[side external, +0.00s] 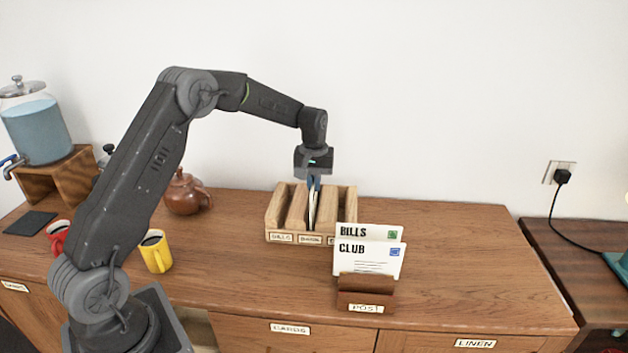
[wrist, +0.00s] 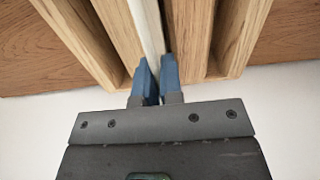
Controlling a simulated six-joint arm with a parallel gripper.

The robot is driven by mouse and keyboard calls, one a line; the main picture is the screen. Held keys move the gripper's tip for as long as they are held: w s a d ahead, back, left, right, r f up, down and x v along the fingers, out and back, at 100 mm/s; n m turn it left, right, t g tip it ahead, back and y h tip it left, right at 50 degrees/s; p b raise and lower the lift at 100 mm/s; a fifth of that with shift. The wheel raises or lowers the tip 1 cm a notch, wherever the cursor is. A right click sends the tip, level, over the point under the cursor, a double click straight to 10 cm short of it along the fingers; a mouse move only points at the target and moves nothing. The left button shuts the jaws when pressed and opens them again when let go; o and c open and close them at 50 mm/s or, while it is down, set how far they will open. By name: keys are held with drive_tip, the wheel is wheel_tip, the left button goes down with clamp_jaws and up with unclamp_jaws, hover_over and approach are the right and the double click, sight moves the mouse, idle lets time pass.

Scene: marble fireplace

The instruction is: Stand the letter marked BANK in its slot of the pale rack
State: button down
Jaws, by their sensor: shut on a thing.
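The pale rack (side external: 285,238) stands on the wooden sideboard, with slots side by side and labels along its front; the left label reads BILLS and the middle one appears to read BANK. My gripper (side external: 313,183) is over the rack's middle slot, pointing down. Its blue fingers (wrist: 153,82) are shut on a white letter (wrist: 147,28), seen edge-on. The letter (side external: 311,212) stands upright within the middle slot, between the wooden dividers. Its marking is turned out of sight, and its lower edge is hidden by the rack's front.
A brown POST holder (side external: 365,300) in front of the rack bears letters marked BILLS (side external: 390,232) and CLUB (side external: 368,258). A teapot (side external: 184,193), a yellow mug (side external: 155,252) and a red mug (side external: 58,237) stand to the left. The sideboard's right side is clear.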

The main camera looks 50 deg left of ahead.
drive_tip(key=shift+f, duration=1)
drive_tip(key=c, duration=1.2)
unclamp_jaws()
drive_tip(key=shift+r, duration=4.5)
